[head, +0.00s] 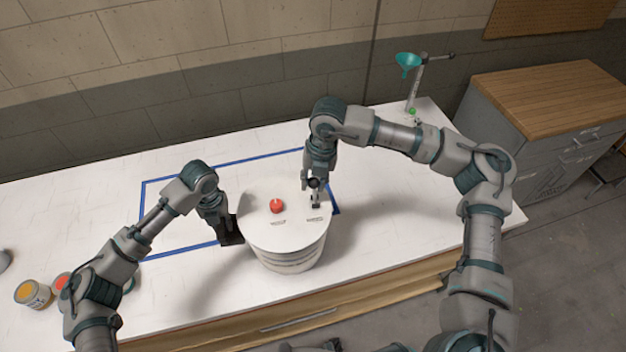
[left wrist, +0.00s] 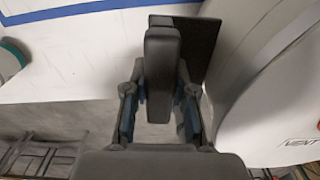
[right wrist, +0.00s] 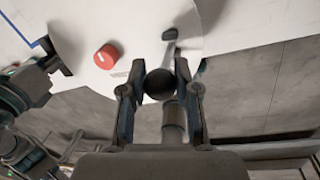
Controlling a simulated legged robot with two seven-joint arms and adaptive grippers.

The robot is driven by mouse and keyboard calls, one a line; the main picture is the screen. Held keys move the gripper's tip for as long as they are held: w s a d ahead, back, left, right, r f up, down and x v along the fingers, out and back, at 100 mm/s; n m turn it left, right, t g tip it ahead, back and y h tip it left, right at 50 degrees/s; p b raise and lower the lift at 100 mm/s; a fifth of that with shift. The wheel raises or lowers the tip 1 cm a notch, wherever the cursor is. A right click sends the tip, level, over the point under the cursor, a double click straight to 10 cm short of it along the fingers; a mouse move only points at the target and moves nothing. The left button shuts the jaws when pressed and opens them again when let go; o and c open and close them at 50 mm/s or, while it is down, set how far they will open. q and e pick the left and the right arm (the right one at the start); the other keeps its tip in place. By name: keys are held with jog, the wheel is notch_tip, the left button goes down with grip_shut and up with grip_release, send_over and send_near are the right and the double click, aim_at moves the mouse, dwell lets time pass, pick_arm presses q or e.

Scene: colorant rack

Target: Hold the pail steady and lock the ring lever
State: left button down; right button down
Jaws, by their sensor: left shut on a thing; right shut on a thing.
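The white pail (head: 292,262) stands upright on the table, with a red cap (head: 277,206) on its round lid. My left gripper (head: 226,226) is at the pail's left side, shut on a dark bar (left wrist: 162,75) with a flat dark plate behind it. The pail's wall (left wrist: 285,95) shows to the right in the left wrist view. My right gripper (head: 315,188) is over the lid's right part. It is shut on a black ball knob (right wrist: 160,84). A thin grey lever (right wrist: 168,56) with a dark end shows beyond the knob. I cannot tell whether the lever is locked.
Blue tape (head: 143,205) outlines a rectangle on the white table (head: 410,235). Open paint cans (head: 33,293) stand at the left front. A teal funnel on a stand (head: 408,62) is at the back right. The table's right side is clear. A wood-topped cabinet (head: 545,95) stands beyond.

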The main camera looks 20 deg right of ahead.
jog(key=shift+d, duration=0.15)
jog(key=d+y, duration=0.2)
jog(key=y, duration=0.1)
jog(key=shift+s+d+f, duration=0.15)
jog(key=shift+f, duration=0.1)
pick_arm(q)
jog(key=shift+a+f, duration=0.1)
pick_arm(e)
jog(key=shift+s+d+f+t+y, duration=0.1)
jog(key=shift+d+f+t+y, duration=0.2)
jog(key=shift+d+y, duration=0.6)
jog(key=shift+s+d+f+t+y, duration=0.1)
jog(key=shift+d+f+y, duration=0.35)
jog(key=shift+y, duration=0.75)
jog(key=shift+d+r, duration=0.1)
jog(key=c, duration=0.8)
grip_release()
jog(key=shift+c, duration=0.2)
jog(key=shift+r, duration=0.1)
